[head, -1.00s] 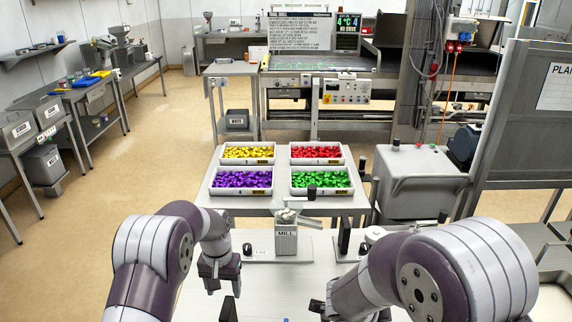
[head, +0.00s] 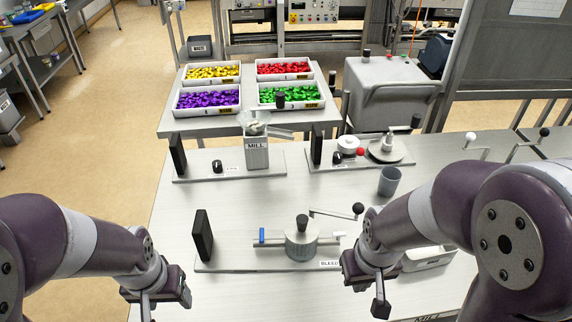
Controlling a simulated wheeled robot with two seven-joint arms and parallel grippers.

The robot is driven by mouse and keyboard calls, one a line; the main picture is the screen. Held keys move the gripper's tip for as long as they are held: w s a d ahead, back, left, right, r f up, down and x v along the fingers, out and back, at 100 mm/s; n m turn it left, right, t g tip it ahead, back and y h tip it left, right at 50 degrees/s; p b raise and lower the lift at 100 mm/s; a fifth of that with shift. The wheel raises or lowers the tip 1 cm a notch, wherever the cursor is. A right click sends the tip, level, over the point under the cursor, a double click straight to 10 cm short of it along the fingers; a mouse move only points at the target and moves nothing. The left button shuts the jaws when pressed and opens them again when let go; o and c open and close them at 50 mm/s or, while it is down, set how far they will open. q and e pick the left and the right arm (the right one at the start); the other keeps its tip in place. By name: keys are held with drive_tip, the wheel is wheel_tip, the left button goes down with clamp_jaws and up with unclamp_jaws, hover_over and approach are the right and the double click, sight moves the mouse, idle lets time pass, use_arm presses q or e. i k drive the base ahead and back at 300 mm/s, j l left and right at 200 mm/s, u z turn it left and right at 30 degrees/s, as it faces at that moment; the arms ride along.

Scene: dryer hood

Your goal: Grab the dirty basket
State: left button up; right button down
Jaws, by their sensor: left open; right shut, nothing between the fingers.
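I see nothing marked as the dirty basket. A white, shallow, basket-like container (head: 432,258) lies on the near table at the right, partly hidden behind my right arm. I cannot tell whether it is the dirty basket. My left gripper (head: 150,303) is open at the table's lower left, below the bleed fixture. My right gripper (head: 380,305) is shut and empty, left of the white container and apart from it.
The near table (head: 250,295) holds a bleed fixture (head: 300,243), a mill (head: 257,152), another fixture (head: 385,150) and a grey cup (head: 389,181). Beyond, a table carries several trays of yellow, red (head: 285,69), purple and green pieces.

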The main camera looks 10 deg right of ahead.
sight(301, 229)
drive_tip(key=l+z, duration=0.2)
drive_tip(key=l, duration=0.35)
drive_tip(key=i+l+z, duration=0.2)
drive_tip(key=l, duration=0.3)
drive_tip(key=l+z, duration=0.2)
drive_tip(key=l, duration=0.35)
